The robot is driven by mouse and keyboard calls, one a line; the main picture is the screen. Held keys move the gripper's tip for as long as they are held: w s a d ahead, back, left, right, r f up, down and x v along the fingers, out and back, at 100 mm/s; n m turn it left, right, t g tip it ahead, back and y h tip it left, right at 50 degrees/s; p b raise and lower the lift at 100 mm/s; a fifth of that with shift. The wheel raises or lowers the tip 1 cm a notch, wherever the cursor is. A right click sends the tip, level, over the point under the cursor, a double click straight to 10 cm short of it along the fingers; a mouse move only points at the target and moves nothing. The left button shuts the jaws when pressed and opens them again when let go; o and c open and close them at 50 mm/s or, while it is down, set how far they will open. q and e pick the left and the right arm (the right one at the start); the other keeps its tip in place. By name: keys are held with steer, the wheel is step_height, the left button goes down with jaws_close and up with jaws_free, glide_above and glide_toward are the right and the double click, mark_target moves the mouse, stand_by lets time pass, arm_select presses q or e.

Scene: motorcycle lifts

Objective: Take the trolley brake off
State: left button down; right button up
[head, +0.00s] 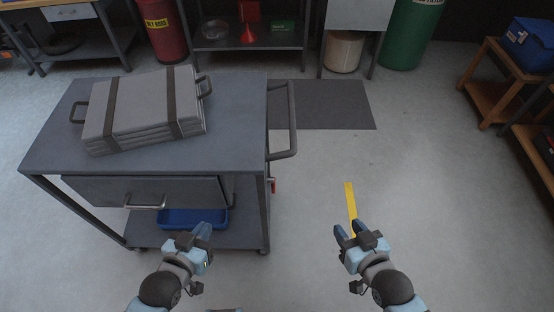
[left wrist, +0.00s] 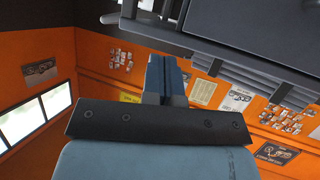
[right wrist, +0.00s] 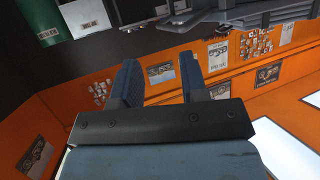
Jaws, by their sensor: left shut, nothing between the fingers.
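The grey trolley (head: 240,135) stands at the left in the head view, with a tube handle (head: 294,130) on its right side. A small red part (head: 273,186) shows at its right front corner, below the top; I cannot tell whether it is the brake or how it is set. My left gripper (head: 204,230) is shut and empty in front of the drawer and lower shelf. Its fingers also meet in the left wrist view (left wrist: 165,75). My right gripper (head: 347,231) is open and empty over the floor, right of the trolley; its spread fingers show in the right wrist view (right wrist: 158,80).
A strapped grey case (head: 145,112) lies on the trolley top. A drawer (head: 150,190) sits under it, and a blue tray (head: 190,218) on the lower shelf. A yellow floor strip (head: 350,200) and dark mat (head: 330,105) lie right of the trolley, where the floor is clear.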

arm_select(q)
steer(key=shift+g+y, duration=0.6)
steer(key=shift+g, duration=0.3)
steer(key=s+a+r+p, duration=0.1)
steer(key=p, duration=0.2)
steer(key=s+a+r+p, duration=0.1)
steer(key=s+p, duration=0.1)
steer(key=p, duration=0.2)
steer(key=shift+s+a, duration=0.15)
steer(key=shift+a, duration=0.25)
arm_select(e)
steer(key=shift+g+h, duration=0.6)
steer(key=shift+g, duration=0.3)
steer(key=s+d+r, duration=0.2)
steer(key=s, duration=0.1)
steer(key=shift+s+d, duration=0.15)
steer(key=shift+d, duration=0.25)
